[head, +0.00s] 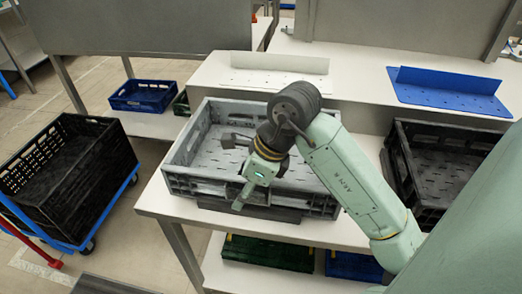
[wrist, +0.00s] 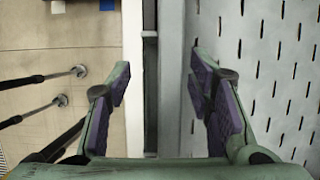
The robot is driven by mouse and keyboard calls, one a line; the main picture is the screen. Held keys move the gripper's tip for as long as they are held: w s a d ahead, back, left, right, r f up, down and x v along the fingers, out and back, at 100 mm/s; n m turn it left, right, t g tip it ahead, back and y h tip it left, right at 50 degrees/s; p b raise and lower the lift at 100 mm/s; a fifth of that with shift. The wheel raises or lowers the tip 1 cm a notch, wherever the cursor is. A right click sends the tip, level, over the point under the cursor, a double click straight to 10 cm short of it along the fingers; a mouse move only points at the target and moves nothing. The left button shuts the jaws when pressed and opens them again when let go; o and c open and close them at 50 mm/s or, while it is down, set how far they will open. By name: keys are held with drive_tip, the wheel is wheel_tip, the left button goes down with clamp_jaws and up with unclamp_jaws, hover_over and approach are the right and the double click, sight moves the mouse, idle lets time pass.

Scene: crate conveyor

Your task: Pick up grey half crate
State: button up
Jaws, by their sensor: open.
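The grey half crate (head: 184,150) sits upright on the white table in the head view, its slotted floor empty. My gripper (head: 234,172) is above the crate's left front part, with its fingers spread apart. In the wrist view my gripper (wrist: 160,95) is open, with a purple-padded finger on each side. The grey crate (wrist: 265,80) fills the right side there, with its wall running between the two fingers. The fingers hold nothing. Whether the right finger touches the wall I cannot tell. My arm hides the crate's right part in the head view.
A black crate (head: 397,150) stands to the right on the table. Another black crate (head: 112,128) rests on a blue cart at left. A blue crate (head: 143,107) is behind left. A blue plate (head: 448,92) lies on the rear table. Green and blue crates sit on the lower shelf.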

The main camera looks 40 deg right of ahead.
drive_tip(key=shift+w+a+f, duration=0.1)
drive_tip(key=shift+w+f, duration=0.05)
drive_tip(key=shift+f, duration=0.3)
drive_tip(key=shift+c, duration=0.2)
clamp_jaws()
drive_tip(key=shift+r, duration=0.1)
idle(0.4)
